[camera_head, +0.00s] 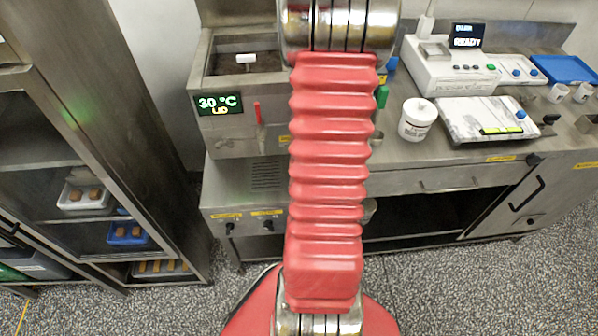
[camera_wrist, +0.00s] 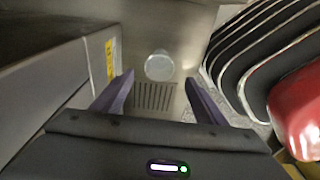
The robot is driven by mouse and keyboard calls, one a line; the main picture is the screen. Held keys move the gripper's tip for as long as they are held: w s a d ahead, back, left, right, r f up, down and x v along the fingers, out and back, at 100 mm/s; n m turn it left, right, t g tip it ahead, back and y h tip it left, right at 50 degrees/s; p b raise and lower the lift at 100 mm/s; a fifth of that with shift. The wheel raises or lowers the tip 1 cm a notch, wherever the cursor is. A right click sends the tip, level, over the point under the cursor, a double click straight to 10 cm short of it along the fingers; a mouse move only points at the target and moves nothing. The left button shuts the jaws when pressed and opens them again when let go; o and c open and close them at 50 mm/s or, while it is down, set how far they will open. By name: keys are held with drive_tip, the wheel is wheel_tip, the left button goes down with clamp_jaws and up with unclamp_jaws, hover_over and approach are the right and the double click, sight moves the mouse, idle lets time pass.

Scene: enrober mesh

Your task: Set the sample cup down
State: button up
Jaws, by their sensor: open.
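My gripper (camera_wrist: 160,95) is open in the wrist view, its two dark purple fingers apart with nothing between them. A pale, round, cup-like object (camera_wrist: 159,66) shows just beyond the fingertips, over a steel surface. It looks like the sample cup, but I cannot be sure, nor tell how far it is from the fingers. It seems to touch neither finger. In the head view my red arm hides my gripper and the area around it.
A slotted grille (camera_wrist: 154,96) lies below the round object. The steel bench holds a white lidded tub (camera_head: 417,118), a white instrument (camera_head: 448,66) reading READY, a balance-like device (camera_head: 487,120) and small cups (camera_head: 558,92). A heated tank (camera_head: 238,88) stands left. A shelf rack (camera_head: 140,110) stands further left.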

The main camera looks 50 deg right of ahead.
drive_tip(key=shift+w+a+f, duration=0.15)
drive_tip(key=shift+f, duration=1.7)
drive_tip(key=shift+w+a+f, duration=0.1)
drive_tip(key=shift+w+f, duration=0.05)
drive_tip(key=shift+f, duration=1.15)
drive_tip(key=shift+w+a+f, duration=0.1)
drive_tip(key=shift+f, duration=1.2)
drive_tip(key=shift+c, duration=0.5)
drive_tip(key=c, duration=1.1)
drive_tip(key=shift+r, duration=0.1)
wheel_tip(320, 180, up, 10)
